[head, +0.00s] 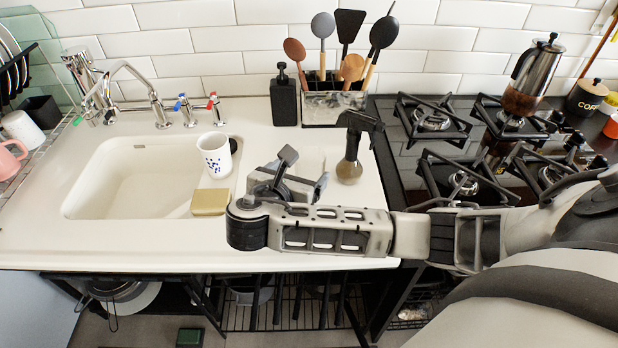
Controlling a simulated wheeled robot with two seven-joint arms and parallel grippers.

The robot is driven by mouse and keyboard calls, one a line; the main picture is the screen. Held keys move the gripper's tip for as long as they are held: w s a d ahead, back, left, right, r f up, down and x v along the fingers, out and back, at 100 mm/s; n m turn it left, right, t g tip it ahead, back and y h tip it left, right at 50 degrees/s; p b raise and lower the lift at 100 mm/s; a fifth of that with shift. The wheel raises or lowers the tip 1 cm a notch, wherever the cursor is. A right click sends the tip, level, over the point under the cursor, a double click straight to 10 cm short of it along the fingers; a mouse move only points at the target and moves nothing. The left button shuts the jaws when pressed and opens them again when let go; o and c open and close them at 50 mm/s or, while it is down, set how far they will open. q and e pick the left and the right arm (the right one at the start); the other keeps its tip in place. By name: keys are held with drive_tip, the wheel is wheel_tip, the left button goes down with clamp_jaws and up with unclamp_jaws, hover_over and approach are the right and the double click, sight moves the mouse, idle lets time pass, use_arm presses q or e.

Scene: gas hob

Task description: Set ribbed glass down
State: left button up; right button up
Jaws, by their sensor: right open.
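My right gripper (304,172) is over the white counter right of the sink, at the end of my arm, which comes in from the right. Its two dark-tipped fingers are apart. A faint, clear shape that looks like the ribbed glass (314,158) shows at the fingers, mostly hidden and hard to make out against the white counter. I cannot tell whether the fingers touch it. My left gripper is not in view.
A white cup with blue marks (215,155) and a yellowish sponge (209,202) are left of the gripper, by the sink basin (120,190). Behind are a soap bottle (284,98) and utensil holder (335,106). The hob (450,150) is right.

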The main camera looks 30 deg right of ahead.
sight(315, 156)
drive_tip(key=x, duration=0.7)
drive_tip(key=shift+w+d+r, duration=0.2)
drive_tip(key=shift+d, duration=0.35)
drive_tip(key=c, duration=1.2)
drive_tip(key=shift+c, duration=0.2)
